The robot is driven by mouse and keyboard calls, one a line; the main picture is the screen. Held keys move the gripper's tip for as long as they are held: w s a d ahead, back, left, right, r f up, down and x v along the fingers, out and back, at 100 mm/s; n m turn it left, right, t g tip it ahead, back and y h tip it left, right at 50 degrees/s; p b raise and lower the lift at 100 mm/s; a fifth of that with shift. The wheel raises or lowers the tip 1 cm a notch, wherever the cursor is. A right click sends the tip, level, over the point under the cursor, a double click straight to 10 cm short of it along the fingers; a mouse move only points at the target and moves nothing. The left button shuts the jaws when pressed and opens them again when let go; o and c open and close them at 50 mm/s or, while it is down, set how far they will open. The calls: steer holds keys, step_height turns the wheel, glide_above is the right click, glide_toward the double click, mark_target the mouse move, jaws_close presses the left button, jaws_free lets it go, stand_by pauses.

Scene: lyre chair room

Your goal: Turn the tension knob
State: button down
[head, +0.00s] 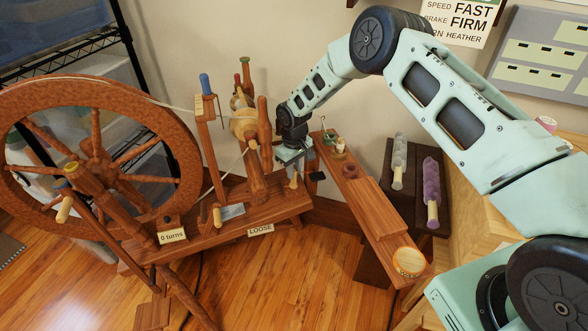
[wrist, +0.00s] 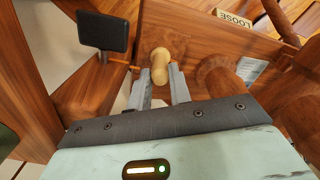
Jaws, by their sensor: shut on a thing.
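The spinning wheel's light wooden tension knob (wrist: 161,60) sticks out from the end of the brown wooden bed (wrist: 205,40). My gripper (wrist: 160,76) is shut on the knob, with one finger on each side of it. In the head view, my gripper (head: 293,169) reaches down to the bed's right end, and the knob (head: 293,181) shows just below it. A tag reading "LOOSE" (head: 261,230) is on the bed's front edge, and a tag reading "0 turns" (head: 172,236) is further left. The large drive wheel (head: 185,130) stands at the left.
A narrow wooden bench (head: 385,215) with small items stands right of my gripper. A dark flat pad (wrist: 103,31) on a thin rod is close to my left finger. Upright posts (head: 264,130) rise near my wrist. Bobbins (head: 431,190) stand behind the bench.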

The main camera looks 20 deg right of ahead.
steer(key=shift+n, duration=0.6)
steer(key=c, duration=1.3)
jaws_free()
step_height(320, 180, up, 17)
steer(key=p, duration=0.1)
steer(key=shift+r+p, duration=0.2)
steer(key=shift+p, duration=0.15)
